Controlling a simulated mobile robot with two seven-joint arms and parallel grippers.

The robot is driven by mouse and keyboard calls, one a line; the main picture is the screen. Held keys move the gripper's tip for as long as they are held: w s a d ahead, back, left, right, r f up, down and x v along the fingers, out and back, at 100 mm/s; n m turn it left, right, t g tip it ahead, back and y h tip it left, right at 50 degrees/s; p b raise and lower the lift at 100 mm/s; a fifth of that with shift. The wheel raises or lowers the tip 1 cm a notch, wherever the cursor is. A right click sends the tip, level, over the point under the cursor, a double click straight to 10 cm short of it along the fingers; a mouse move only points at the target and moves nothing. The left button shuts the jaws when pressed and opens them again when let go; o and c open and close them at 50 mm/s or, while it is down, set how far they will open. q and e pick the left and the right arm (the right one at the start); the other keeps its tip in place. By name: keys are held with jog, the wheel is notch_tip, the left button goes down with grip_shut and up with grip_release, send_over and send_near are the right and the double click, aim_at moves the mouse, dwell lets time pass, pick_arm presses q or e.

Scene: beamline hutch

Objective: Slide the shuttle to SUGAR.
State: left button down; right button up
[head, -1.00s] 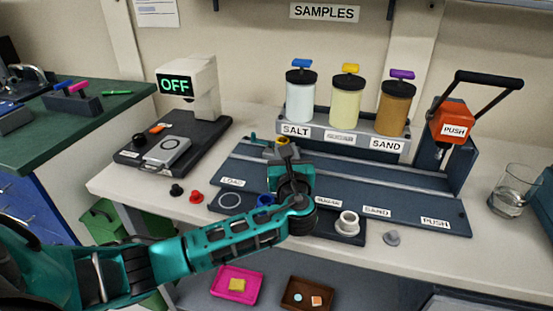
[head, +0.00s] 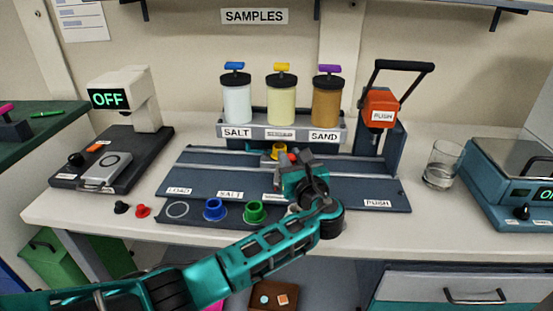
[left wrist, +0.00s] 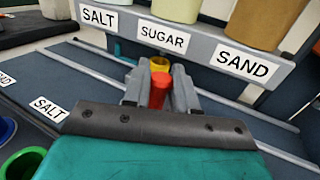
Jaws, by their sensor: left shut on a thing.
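The shuttle sits on the rail track (head: 345,163) with a yellow cup (head: 279,150) on it, below the SUGAR jar (head: 281,100). Its red handle (head: 293,157) shows just in front of the cup. My left gripper (head: 287,166) is shut on this handle. In the left wrist view the red handle (left wrist: 159,90) stands between the two fingers, with the yellow cup (left wrist: 159,64) behind it, under the shelf's SUGAR label (left wrist: 162,37). The gripper hides most of the shuttle's body and part of the track's SUGAR label. My right gripper is out of view.
A blue cup (head: 214,210) and a green cup (head: 254,212) stand in the front tray. The SALT jar (head: 235,100) and SAND jar (head: 326,102) flank the SUGAR jar. An orange PUSH press (head: 380,108) stands at the track's right end, near a glass (head: 441,165).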

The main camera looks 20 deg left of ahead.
pick_arm(q)
jog(key=shift+d+f, duration=0.2)
jog(key=shift+f, duration=0.25)
jog(key=c, duration=1.1)
grip_release()
jog(key=shift+s, duration=0.1)
jog(key=v, duration=0.8)
jog(key=p+v, duration=0.1)
jog(key=v, duration=0.4)
jog(key=shift+r, duration=0.4)
